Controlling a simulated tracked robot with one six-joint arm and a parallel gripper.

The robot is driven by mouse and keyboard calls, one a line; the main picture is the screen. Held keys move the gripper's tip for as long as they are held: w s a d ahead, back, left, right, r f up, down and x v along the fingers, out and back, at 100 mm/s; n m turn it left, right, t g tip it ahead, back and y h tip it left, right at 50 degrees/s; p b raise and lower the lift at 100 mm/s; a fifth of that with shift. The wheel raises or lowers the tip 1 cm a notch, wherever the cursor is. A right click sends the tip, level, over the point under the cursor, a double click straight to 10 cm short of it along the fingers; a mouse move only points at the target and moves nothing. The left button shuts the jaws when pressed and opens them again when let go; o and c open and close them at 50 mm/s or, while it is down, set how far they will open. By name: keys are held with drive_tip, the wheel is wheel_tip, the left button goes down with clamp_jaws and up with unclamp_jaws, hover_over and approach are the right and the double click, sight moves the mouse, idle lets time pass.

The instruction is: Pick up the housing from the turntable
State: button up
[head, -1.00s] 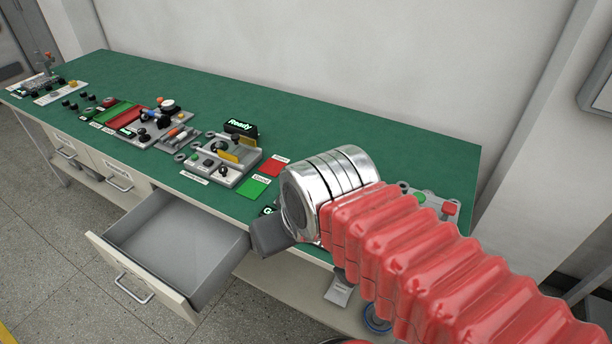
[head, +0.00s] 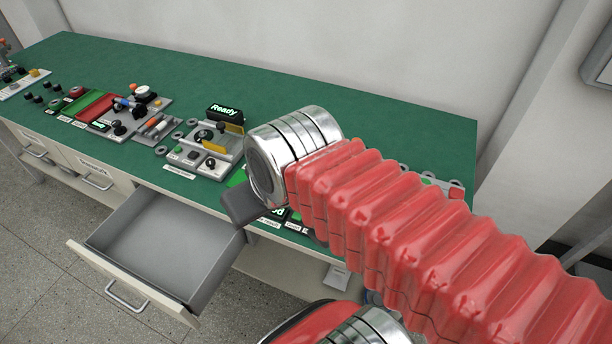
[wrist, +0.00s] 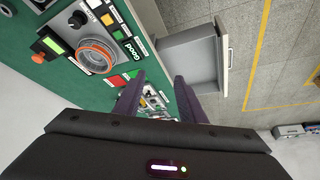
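In the wrist view, a round grey part with an orange ring (wrist: 97,57) sits on a station on the green bench at upper left. It seems to be the turntable area; I cannot tell whether the ring belongs to the housing. My gripper (wrist: 158,84) is open, its two dark fingers apart with nothing held between them. The round part lies to the left of and beyond the fingertips, not touching them. In the head view, my arm covers the bench area where this station stands, so neither housing nor turntable can be made out there.
A drawer (head: 150,255) stands pulled open at the bench front. A station with a lit "Ready" sign (head: 224,110) and several other fixtures stand along the green bench (head: 330,90). A lit "Good" sign (wrist: 133,52) is beside the round part. The bench back is clear.

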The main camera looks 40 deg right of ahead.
drive_tip(key=o, duration=0.3)
drive_tip(key=shift+w+r+n, duration=0.15)
drive_tip(key=shift+w+n, duration=0.15)
drive_tip(key=o, duration=0.7)
drive_tip(key=w+d+n, duration=0.1)
drive_tip(key=w+d+n+g, duration=0.1)
drive_tip(key=w+n, duration=0.1)
drive_tip(key=w+d+r+n, duration=0.1)
drive_tip(key=w+d+n, duration=0.1)
drive_tip(key=shift+w+g, duration=0.25)
drive_tip(key=shift+g, duration=0.05)
drive_tip(key=o, duration=0.6)
drive_tip(key=w+d+n, duration=0.3)
drive_tip(key=w+d+n+g, duration=0.1)
drive_tip(key=n, duration=0.1)
drive_tip(key=shift+w+d+f+h, duration=0.3)
drive_tip(key=shift+w+d+f, duration=0.05)
drive_tip(key=shift+w, duration=0.05)
drive_tip(key=w+d+f+n+g, duration=0.1)
drive_tip(key=w+d+f+n, duration=0.1)
drive_tip(key=d, duration=0.3)
drive_tip(key=w+d+f+n+g, duration=0.1)
drive_tip(key=w+d+f+n, duration=0.2)
drive_tip(key=d+n, duration=0.1)
drive_tip(key=w+d+f+n+g, duration=0.1)
drive_tip(key=w+d+f+n, duration=0.2)
drive_tip(key=d+n, duration=0.2)
drive_tip(key=shift+w+d, duration=0.25)
drive_tip(key=shift+d, duration=0.1)
drive_tip(key=shift+f, duration=0.15)
